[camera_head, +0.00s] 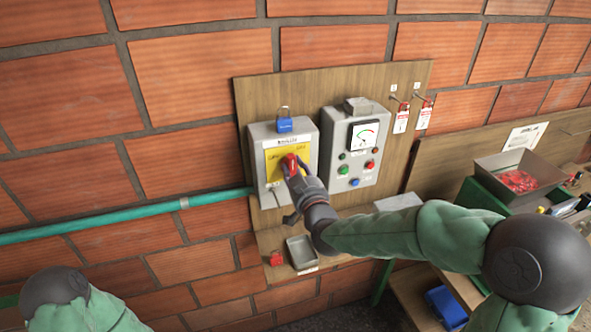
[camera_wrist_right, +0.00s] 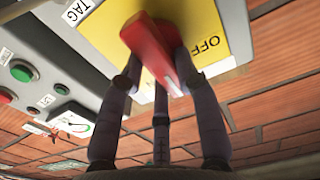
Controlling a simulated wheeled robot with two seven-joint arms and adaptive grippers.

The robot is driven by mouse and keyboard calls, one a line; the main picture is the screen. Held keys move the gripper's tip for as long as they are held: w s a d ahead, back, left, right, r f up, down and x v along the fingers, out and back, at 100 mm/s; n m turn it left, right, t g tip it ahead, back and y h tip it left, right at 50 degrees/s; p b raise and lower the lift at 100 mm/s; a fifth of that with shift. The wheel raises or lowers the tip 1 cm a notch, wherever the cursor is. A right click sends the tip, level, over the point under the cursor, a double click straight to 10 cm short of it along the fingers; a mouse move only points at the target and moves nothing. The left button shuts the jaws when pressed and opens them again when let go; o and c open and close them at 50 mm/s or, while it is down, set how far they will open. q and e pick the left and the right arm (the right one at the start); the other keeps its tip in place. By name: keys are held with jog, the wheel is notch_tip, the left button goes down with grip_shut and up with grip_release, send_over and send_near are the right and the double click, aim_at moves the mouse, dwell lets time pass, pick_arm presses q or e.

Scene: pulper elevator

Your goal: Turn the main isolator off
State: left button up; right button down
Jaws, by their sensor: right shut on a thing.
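The main isolator is a grey box (camera_head: 256,134) on a wooden board on the brick wall, with a yellow plate (camera_head: 273,159) and a red handle (camera_head: 288,163). A blue padlock (camera_head: 285,124) hangs at its top. My right gripper (camera_head: 294,170) is shut on the red handle. In the right wrist view, the fingers of my right gripper (camera_wrist_right: 160,85) close around the red handle (camera_wrist_right: 152,48), and the word OFF shows on the yellow plate (camera_wrist_right: 195,22) beside it. The exact handle angle is hard to tell. My left gripper is out of view; only part of my left arm shows.
A grey control box (camera_head: 368,176) with a meter and coloured buttons stands right of the isolator. Red and white tags (camera_head: 401,121) hang on hooks farther right. Below are a small grey tray (camera_head: 301,250) and red padlock (camera_head: 276,258). A green pipe (camera_head: 120,217) runs left.

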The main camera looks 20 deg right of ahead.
jog(key=shift+n, duration=0.4)
jog(key=n, duration=0.1)
jog(key=n+b, duration=0.1)
jog(key=shift+a+n, duration=0.25)
jog(key=shift+n, duration=0.15)
jog(key=n, duration=0.3)
jog(key=shift+a+r, duration=0.1)
jog(key=shift+a, duration=0.1)
jog(key=n, duration=0.6)
jog(key=shift+a, duration=0.3)
jog(key=n, duration=0.2)
jog(key=n+p, duration=0.1)
jog(key=n, duration=0.2)
jog(key=shift+a+f, duration=0.2)
jog(key=shift+f, duration=0.2)
jog(key=shift+n+p, duration=0.3)
jog(key=c, duration=0.9)
grip_release()
